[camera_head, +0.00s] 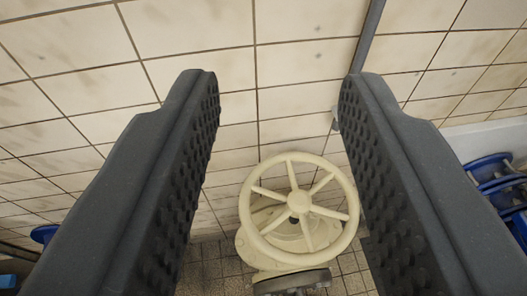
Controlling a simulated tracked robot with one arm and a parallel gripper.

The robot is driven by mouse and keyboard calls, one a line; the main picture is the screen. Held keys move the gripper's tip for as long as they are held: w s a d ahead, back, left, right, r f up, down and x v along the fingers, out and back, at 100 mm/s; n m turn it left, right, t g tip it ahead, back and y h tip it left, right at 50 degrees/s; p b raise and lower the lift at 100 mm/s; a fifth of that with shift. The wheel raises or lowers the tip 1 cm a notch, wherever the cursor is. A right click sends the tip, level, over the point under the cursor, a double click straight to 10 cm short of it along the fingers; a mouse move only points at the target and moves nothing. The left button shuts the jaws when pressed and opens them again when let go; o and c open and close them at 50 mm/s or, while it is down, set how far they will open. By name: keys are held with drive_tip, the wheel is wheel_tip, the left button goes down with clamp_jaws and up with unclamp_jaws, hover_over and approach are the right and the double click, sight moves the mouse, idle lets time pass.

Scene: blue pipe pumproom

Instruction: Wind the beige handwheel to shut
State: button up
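The beige handwheel (298,203) has a round rim, several spokes and a central hub. It sits on a beige valve body (262,254) with a dark flange (292,281) below it. My gripper (275,95) is open, with its two dark, studded fingers wide apart. The wheel shows between the fingers, lower in the picture and right of the middle. It appears farther off than the fingertips, and nothing is held. Part of the valve body is hidden behind the wheel.
A tiled wall (200,40) stands behind the valve, with a grey vertical pipe (367,35) on it. Blue pipe parts (490,170) are at the right, and a small blue part (44,233) shows at the left. The tiled floor (213,268) shows beside the valve.

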drive_tip(key=shift+w+a, duration=0.15)
drive_tip(key=shift+w, duration=0.1)
drive_tip(key=shift+o, duration=0.8)
drive_tip(key=shift+s, duration=0.1)
drive_tip(key=m+g+y+p, duration=0.2)
drive_tip(key=m+g+p, duration=0.6)
drive_tip(key=g, duration=0.6)
hover_over(258, 172)
drive_tip(key=s+d, duration=0.2)
wheel_tip(258, 172, down, 34)
drive_tip(key=n, duration=0.1)
drive_tip(key=x, duration=1.2)
drive_tip(key=shift+w+d+f, duration=0.15)
drive_tip(key=shift+f, duration=0.25)
